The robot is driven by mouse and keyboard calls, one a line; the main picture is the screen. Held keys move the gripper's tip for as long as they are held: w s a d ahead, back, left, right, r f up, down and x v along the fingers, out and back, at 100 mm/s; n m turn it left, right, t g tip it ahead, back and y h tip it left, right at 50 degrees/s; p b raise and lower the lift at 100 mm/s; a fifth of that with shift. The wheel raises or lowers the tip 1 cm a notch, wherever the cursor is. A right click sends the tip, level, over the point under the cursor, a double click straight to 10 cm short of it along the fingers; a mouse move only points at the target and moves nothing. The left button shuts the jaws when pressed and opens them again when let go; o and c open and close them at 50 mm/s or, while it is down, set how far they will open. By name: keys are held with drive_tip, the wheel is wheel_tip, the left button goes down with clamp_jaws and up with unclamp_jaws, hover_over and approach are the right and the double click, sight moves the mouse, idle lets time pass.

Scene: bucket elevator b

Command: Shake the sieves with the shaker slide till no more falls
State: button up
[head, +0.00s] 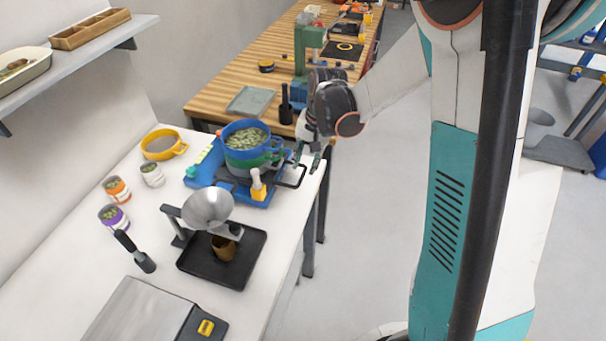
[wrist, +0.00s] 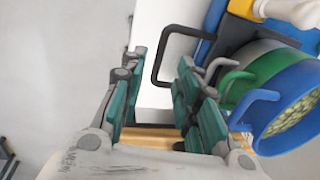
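The stacked sieves, a blue one (head: 240,128) over a green one (head: 262,160), stand on the blue shaker (head: 203,172) on the white bench. Pale green pieces fill the top sieve, which also shows in the wrist view (wrist: 268,103). A dark loop handle (head: 301,180) sticks out at the shaker's right side; it also shows in the wrist view (wrist: 156,62). My gripper (head: 307,160) is open and empty beside the handle. In the wrist view its fingertips (wrist: 164,62) are apart, with the loop's near bar between or just beyond them; contact cannot be told.
A funnel on a stand (head: 208,207) rises from a black tray (head: 255,262) in front of the shaker. A yellow sieve (head: 180,150) and several jars (head: 117,188) lie to the left. The wooden bench (head: 222,92) stands behind. Open floor lies right of the bench edge.

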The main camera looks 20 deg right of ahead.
sight(302, 177)
drive_tip(key=shift+w+a+f+b, duration=0.1)
drive_tip(key=shift+a+f+b, duration=0.05)
drive_tip(key=shift+f, duration=0.75)
drive_tip(key=shift+w+a+f+b, duration=0.1)
drive_tip(key=shift+f+b, duration=0.1)
drive_tip(key=shift+f, duration=0.7)
drive_tip(key=shift+w+a+f+b, duration=0.1)
drive_tip(key=shift+a+f+b, duration=0.05)
drive_tip(key=shift+f, duration=0.75)
drive_tip(key=shift+c, duration=0.6)
clamp_jaws()
